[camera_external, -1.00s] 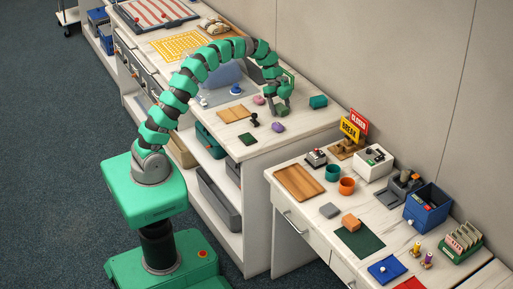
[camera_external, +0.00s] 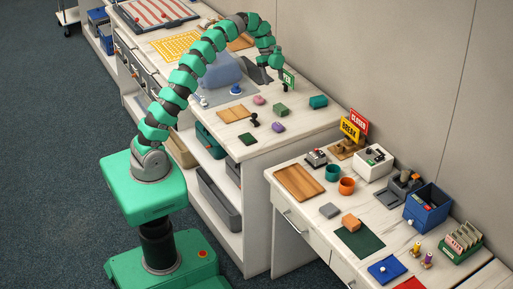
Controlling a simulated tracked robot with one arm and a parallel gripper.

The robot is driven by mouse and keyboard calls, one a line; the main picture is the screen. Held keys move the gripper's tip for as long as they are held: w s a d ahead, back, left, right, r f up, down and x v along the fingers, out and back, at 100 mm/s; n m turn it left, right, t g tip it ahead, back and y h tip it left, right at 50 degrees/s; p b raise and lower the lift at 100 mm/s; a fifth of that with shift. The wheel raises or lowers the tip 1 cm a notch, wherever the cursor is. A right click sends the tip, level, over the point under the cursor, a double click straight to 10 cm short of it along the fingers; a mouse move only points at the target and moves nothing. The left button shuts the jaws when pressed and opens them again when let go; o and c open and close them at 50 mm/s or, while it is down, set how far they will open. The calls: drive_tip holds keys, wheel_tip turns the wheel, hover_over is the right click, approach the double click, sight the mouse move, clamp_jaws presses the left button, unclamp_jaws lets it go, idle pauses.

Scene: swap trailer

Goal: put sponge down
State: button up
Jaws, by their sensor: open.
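A small green block (camera_external: 281,110), which looks like the sponge, lies flat on the white counter (camera_external: 300,122) of the far unit. My gripper (camera_external: 278,67) is open and empty, up and behind the block and clear of it. It is near a small green sign (camera_external: 289,78) at the wall side; whether they touch I cannot tell.
Close to the block are a pink item (camera_external: 259,100), a purple item (camera_external: 278,127), a black stamp-like item (camera_external: 254,120) and a teal block (camera_external: 318,101). A wooden board (camera_external: 235,114) lies to the left. The lower desk at right holds cups, boxes and mats.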

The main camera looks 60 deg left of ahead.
drive_tip(key=s+d+r+n+t+y, duration=0.1)
drive_tip(key=s+d+r+n+t, duration=0.1)
drive_tip(key=r, duration=0.9)
drive_tip(key=s+d+r+n+t+y, duration=0.1)
drive_tip(key=s+d+r+n+t, duration=0.2)
drive_tip(key=r, duration=0.9)
drive_tip(key=s+d+r+n+t+y, duration=0.1)
drive_tip(key=s+r+n+t, duration=0.5)
drive_tip(key=r, duration=0.6)
drive_tip(key=shift+s+d+r+n+y, duration=0.2)
drive_tip(key=shift+d+n+y, duration=0.2)
drive_tip(key=shift+d+n, duration=0.55)
drive_tip(key=shift+o, duration=0.5)
drive_tip(key=s+r+n+t, duration=0.4)
drive_tip(key=s+r, duration=0.4)
drive_tip(key=shift+d+y, duration=0.25)
drive_tip(key=shift+y, duration=0.15)
drive_tip(key=shift+r, duration=0.1)
